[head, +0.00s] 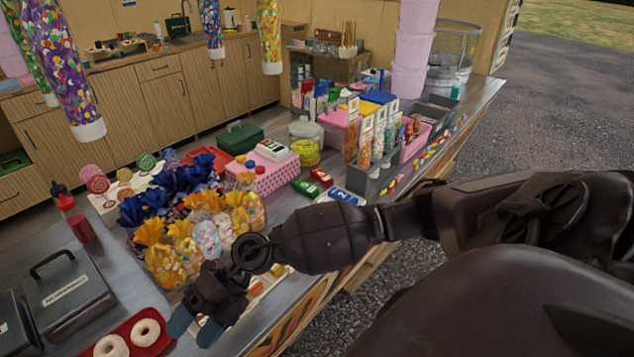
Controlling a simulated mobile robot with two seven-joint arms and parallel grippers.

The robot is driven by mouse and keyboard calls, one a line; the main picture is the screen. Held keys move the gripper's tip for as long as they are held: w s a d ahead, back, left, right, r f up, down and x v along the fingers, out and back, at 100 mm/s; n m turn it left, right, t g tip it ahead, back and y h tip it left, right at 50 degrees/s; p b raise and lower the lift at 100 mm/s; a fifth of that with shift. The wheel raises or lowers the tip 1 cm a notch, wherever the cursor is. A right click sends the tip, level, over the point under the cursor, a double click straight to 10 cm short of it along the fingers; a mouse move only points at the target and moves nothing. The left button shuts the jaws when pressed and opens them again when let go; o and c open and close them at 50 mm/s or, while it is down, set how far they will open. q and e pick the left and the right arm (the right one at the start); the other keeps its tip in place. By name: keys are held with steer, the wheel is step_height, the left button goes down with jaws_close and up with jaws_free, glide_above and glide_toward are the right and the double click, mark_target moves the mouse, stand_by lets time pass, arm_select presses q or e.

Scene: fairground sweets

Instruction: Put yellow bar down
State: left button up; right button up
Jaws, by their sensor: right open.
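My right gripper (195,328) reaches over the front of the counter at the lower left, pointing down-left. Its two blue-tipped fingers are apart, and I see nothing held between them. I cannot pick out a yellow bar for certain near it. The gripper and forearm hide part of the counter, where a low tray with pale and orange items (258,288) partly shows. Small yellow, pink and red sweets (428,157) lie along the counter's edge farther right. My left gripper is not in view.
A red tray with white ringed doughnuts (146,332) lies beside the gripper. Bagged sweets (165,262) crowd just behind it. Grey lidded boxes (66,292) and a red bottle (75,217) stand left. The steel counter (125,275) has a narrow bare strip between them.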

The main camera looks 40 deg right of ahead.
steer(key=d+f+m+t+h, duration=0.2)
steer(key=d+m+t+h, duration=0.1)
steer(key=m, duration=0.6)
steer(key=d+f+m+t+h, duration=0.2)
steer(key=d+m+t+h, duration=0.1)
steer(key=m+t, duration=0.5)
steer(key=s+d+f+m+t+h, duration=0.1)
steer(key=d+m+t, duration=0.4)
steer(key=m, duration=0.5)
steer(key=shift+s+d+f+m+t+h, duration=0.1)
steer(key=shift+d+f+m+t+h, duration=0.1)
steer(key=shift+f+h, duration=0.25)
steer(key=shift+d+f+m+t+h, duration=0.15)
steer(key=shift+f+h, duration=0.15)
steer(key=shift+h, duration=0.15)
steer(key=s+d+f+m+g+h, duration=0.4)
steer(key=s+d+f+m, duration=0.1)
steer(key=s+d+f, duration=0.2)
steer(key=s+f, duration=0.1)
steer(key=s, duration=0.1)
steer(key=shift+s+d+m, duration=0.3)
steer(key=shift+m, duration=0.05)
steer(key=shift+f, duration=0.1)
